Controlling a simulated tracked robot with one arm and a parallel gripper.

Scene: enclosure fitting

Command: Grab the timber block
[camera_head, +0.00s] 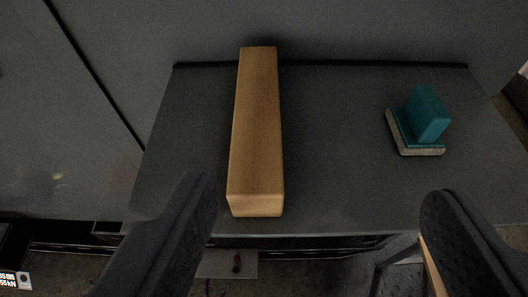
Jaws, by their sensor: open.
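The timber block (257,130) is a long, light brown wooden bar. It lies on a dark grey surface (330,150), its long side running from the near edge toward the back. Its near end face shows close to the front edge of the surface. My gripper (320,195) is open, with one dark finger at the lower left and the other at the lower right. The block's near end is between the fingers in the picture, closer to the left finger. Nothing is held, and I cannot tell the gap in depth to the block.
A teal-handled block with a pale base (420,120) sits on the surface at the right. A grey wall panel (350,30) stands behind the surface. The surface between the timber and the teal item is clear. Beyond the front edge, the floor shows below.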

